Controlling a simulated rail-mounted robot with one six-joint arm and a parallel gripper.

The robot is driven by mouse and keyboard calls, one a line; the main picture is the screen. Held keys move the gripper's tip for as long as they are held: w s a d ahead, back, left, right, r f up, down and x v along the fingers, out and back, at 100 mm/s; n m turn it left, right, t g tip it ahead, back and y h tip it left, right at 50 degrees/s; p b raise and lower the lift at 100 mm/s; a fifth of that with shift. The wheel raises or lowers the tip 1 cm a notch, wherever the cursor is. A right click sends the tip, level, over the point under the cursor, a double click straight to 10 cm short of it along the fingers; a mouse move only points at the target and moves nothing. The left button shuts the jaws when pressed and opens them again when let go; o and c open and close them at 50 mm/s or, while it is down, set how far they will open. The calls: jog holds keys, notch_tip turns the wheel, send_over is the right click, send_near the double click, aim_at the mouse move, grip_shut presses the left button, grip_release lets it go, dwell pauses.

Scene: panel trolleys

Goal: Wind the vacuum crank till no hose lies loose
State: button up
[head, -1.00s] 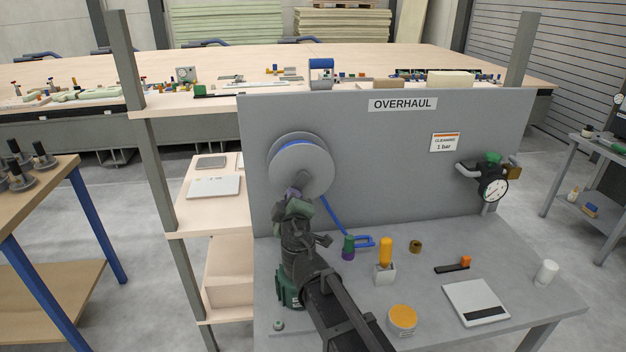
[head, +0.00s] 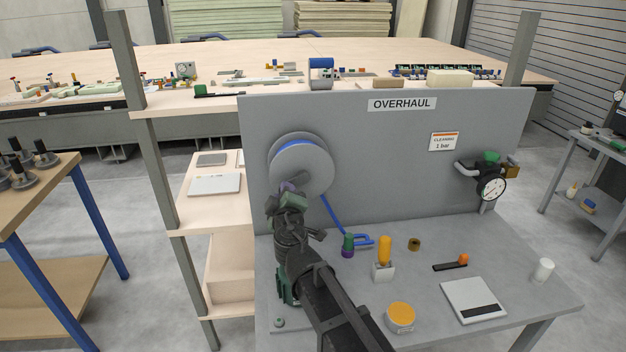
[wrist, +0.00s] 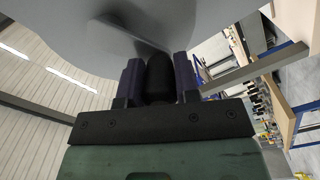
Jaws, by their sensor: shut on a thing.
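The hose reel is a grey disc (head: 302,168) on the upright grey panel, with blue hose (head: 293,145) wound behind its front flange. A length of blue hose (head: 334,214) hangs from the reel, and its loose end (head: 362,240) lies in a bend on the bench top. My gripper (head: 286,187) is at the lower left of the disc. In the wrist view my gripper (wrist: 160,82) is shut on the black crank knob (wrist: 159,76), with a purple finger on each side. The crank arm (wrist: 132,33) runs across the grey disc above.
On the bench stand a green and purple piece (head: 347,246), an orange-topped bottle (head: 384,252), an orange-lidded tin (head: 400,316), a scale (head: 473,300) and a white cup (head: 543,270). A pressure gauge (head: 492,189) is mounted at the panel's right.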

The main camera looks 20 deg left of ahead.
jog(key=shift+r+p, duration=0.7)
jog(key=shift+f, duration=0.15)
jog(key=shift+r+p, duration=0.5)
jog(key=shift+r, duration=0.1)
jog(key=shift+r+p, duration=0.65)
